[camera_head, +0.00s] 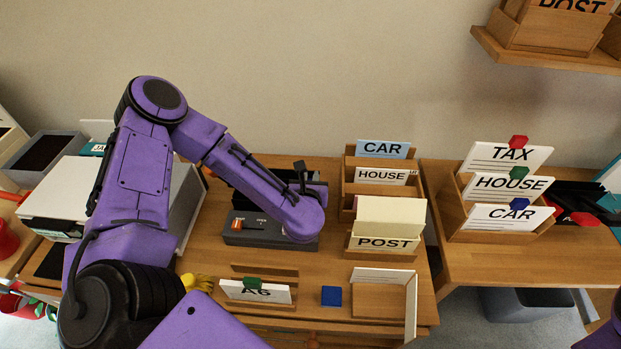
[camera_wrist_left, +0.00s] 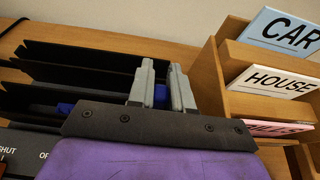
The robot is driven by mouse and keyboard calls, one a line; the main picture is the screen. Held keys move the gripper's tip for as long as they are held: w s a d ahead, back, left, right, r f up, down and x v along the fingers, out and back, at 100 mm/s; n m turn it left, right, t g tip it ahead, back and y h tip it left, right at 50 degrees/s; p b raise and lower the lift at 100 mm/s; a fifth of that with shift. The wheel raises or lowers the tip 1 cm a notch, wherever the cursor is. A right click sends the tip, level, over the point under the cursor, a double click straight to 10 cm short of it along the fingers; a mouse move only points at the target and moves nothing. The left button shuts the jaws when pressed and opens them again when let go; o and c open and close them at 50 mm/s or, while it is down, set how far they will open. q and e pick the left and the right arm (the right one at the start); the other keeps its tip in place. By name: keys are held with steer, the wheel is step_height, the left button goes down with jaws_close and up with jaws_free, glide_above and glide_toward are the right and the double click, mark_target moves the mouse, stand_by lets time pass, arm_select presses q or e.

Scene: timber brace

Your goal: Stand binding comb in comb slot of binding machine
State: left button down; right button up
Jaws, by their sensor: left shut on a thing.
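My left gripper (camera_head: 302,172) is above the back of the desk, by the right end of a black rack. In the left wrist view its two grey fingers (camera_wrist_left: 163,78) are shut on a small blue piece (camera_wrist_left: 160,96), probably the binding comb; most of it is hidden. The dark grey machine (camera_head: 240,239) with an orange switch and an OPEN label, which looks like the binding machine, lies below my forearm, partly covered. Its lettering shows at the left of the wrist view. I cannot make out the comb slot. My right gripper is out of view.
The black rack (camera_wrist_left: 75,72) has several upright plates. A wooden card rack (camera_head: 347,213) with CAR, HOUSE and POST cards stands right of the gripper. A card holder, a blue block (camera_head: 331,296) and a wooden corner tray (camera_head: 384,296) are in front. Another card rack (camera_head: 460,229) stands right.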

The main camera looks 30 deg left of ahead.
arm_select(q)
steer(key=shift+f+b, duration=1.5)
steer(key=shift+f, duration=0.2)
steer(key=shift+c, duration=2.4)
jaws_free()
steer(key=shift+r, duration=0.15)
step_height(320, 180, up, 8)
steer(key=p, duration=0.5)
steer(key=shift+p, duration=0.35)
